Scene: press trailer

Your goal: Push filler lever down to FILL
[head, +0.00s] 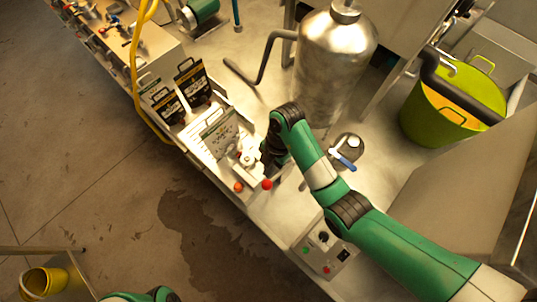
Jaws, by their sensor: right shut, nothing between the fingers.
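A filler unit (246,158) with a small pale metal body sits on the narrow bench left of the steel tank. A red ball knob (267,184) and an orange ball knob (238,187) stand at its front edge. I cannot tell which one belongs to the filler lever, and the FILL marking is too small to read. My right gripper (268,161) is shut and empty, just right of the unit and behind the red knob. Whether it touches the lever is hidden. Of my left arm only a green link shows at the bottom edge.
A labelled panel (219,133) and dark cards (192,82) stand left of the unit. A steel tank (332,65) stands behind. A blue-handled valve (342,160) and a control box (325,252) lie to the right. A yellow hose (136,70) hangs over the bench edge.

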